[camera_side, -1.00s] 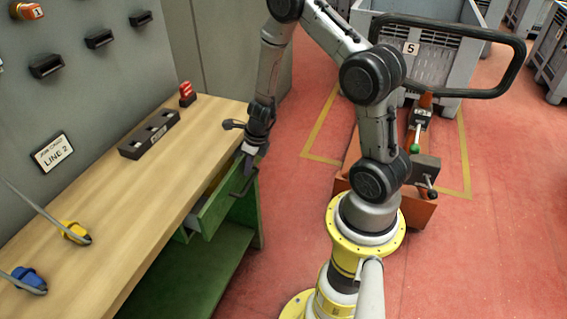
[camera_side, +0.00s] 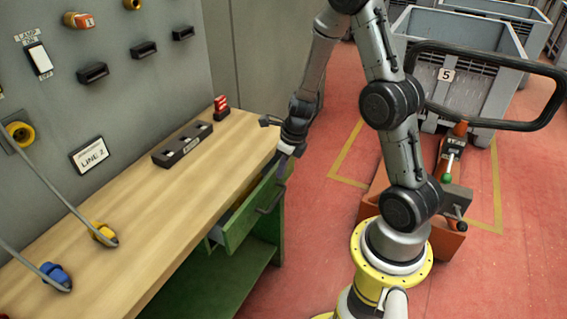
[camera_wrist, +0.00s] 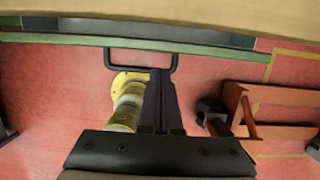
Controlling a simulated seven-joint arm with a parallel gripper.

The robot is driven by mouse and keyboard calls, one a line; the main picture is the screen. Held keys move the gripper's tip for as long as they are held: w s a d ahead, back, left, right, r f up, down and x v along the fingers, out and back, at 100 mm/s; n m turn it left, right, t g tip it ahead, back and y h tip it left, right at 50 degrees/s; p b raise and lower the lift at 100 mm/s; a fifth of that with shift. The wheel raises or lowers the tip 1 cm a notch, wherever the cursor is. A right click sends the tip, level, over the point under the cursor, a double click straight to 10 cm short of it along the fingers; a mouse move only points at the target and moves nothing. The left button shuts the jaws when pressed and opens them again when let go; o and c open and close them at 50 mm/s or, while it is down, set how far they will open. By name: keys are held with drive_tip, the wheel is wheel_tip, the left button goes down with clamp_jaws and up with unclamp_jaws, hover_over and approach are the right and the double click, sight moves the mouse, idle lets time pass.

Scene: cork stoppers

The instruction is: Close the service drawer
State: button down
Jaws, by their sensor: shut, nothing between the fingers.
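The green service drawer (camera_side: 238,227) under the workbench is partly open, its front standing out from the bench edge. Its dark bar handle (camera_side: 269,200) is on the outside of the front. In the wrist view the handle (camera_wrist: 111,57) is a dark loop beyond the green edge of the drawer front (camera_wrist: 60,38). My gripper (camera_side: 283,166) is by the top of the drawer front, near its far end. Its shut fingers (camera_wrist: 161,72) reach to the handle in the wrist view. I cannot tell whether they touch it.
The wooden bench top (camera_side: 170,215) lies above the drawer. A dark holder block (camera_side: 183,144) and a red item (camera_side: 221,107) stand on its back part. An orange cart (camera_side: 440,235) with a black frame and a grey crate (camera_side: 480,65) are at the right. Red floor is clear between.

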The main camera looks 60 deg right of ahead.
sight(291, 169)
drive_tip(key=s+d+r+t, duration=0.2)
drive_tip(key=s+d, duration=0.5)
drive_tip(key=d, duration=0.2)
drive_tip(key=shift+w+a+f, duration=0.1)
drive_tip(key=shift+w+f, duration=1.95)
drive_tip(key=shift+f, duration=0.25)
drive_tip(key=shift+w+a+f, duration=0.1)
drive_tip(key=shift+w+f, duration=1.9)
drive_tip(key=shift+f, duration=0.25)
